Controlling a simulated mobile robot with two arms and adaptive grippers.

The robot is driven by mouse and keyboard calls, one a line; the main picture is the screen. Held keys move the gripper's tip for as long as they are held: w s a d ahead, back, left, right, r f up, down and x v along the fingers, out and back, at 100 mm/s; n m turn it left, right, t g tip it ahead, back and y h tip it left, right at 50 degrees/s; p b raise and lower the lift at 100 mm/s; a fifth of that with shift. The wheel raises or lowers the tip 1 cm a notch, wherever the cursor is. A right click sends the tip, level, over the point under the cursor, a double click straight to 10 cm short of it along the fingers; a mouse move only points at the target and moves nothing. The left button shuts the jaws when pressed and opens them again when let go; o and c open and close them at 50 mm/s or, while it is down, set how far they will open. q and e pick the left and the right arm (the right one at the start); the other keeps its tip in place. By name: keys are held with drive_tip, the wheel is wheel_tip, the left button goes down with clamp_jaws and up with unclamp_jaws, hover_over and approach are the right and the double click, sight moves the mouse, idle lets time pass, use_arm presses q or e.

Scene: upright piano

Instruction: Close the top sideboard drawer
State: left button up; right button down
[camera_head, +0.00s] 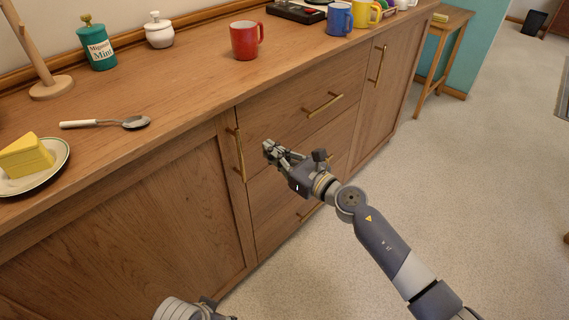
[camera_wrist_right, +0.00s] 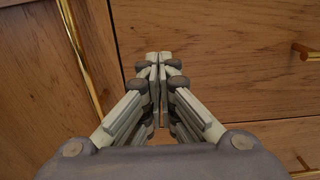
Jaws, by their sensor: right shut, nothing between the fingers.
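The sideboard's top drawer (camera_head: 290,103) has a wooden front and a brass bar handle (camera_head: 323,104). Its front looks flush or nearly flush with the sideboard; a small gap cannot be ruled out. My right gripper (camera_head: 268,147) is shut and empty, in front of the left part of the drawer stack, left of and below that handle. In the right wrist view its closed fingertips (camera_wrist_right: 158,58) point at the top drawer's front (camera_wrist_right: 225,65); contact cannot be told. Only part of my left arm shows at the bottom edge, without visible fingers.
A door with a vertical brass handle (camera_head: 236,154) is left of the drawers, and lower drawers are underneath. A red mug (camera_head: 245,41), a spoon (camera_head: 105,123) and a plate with a yellow block (camera_head: 26,157) stand on top.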

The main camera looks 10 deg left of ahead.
use_arm(q)
wheel_tip(320, 180, down, 3)
drive_tip(key=shift+d+p, duration=0.15)
drive_tip(key=shift+p, duration=0.45)
use_arm(e)
drive_tip(key=v, duration=1)
drive_tip(key=shift+s+d, duration=0.2)
drive_tip(key=shift+d, duration=0.1)
